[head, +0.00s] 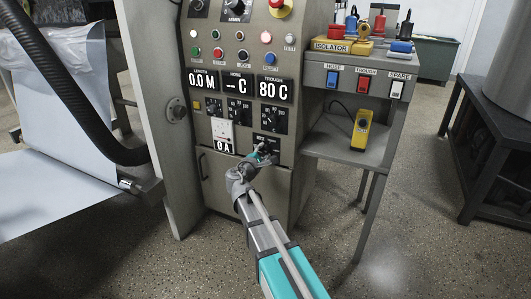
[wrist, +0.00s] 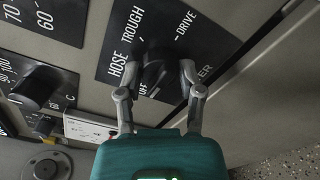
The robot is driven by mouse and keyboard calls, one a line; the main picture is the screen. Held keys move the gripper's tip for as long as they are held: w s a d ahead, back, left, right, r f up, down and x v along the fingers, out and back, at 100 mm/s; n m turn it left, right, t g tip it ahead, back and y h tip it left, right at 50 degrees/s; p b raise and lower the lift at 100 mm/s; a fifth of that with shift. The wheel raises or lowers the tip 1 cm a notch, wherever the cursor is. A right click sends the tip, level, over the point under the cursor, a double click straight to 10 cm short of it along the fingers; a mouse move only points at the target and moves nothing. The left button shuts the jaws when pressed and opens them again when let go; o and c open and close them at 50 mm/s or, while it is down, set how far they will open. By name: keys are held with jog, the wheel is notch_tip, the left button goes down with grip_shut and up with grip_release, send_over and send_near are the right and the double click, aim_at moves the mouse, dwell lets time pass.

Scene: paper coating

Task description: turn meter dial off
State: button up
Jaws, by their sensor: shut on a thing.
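The meter dial (wrist: 154,72) is a black knob on a black plate in the wrist view. Its plate is marked HOSE, TROUGH and DRIVE, with a partly covered OFF at the lower left. My gripper (wrist: 158,70) has one grey finger on each side of the knob and is shut on it. In the head view my gripper (head: 261,153) is at the low right of the control panel, hiding most of the dial. The white meter (head: 222,130) to its left reads 0 A. I cannot tell clearly which mark the knob points to.
More black knobs (wrist: 37,86) stick out to the left of the dial in the wrist view. The panel (head: 240,180) has displays and buttons above. A side shelf (head: 345,146) with a yellow device (head: 361,132) stands to the right. A black hose (head: 75,105) hangs at left.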

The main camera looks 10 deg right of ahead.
jog(key=shift+s+d, duration=0.1)
jog(key=o, duration=1)
jog(key=shift+o, duration=0.8)
jog(key=v, duration=1.2)
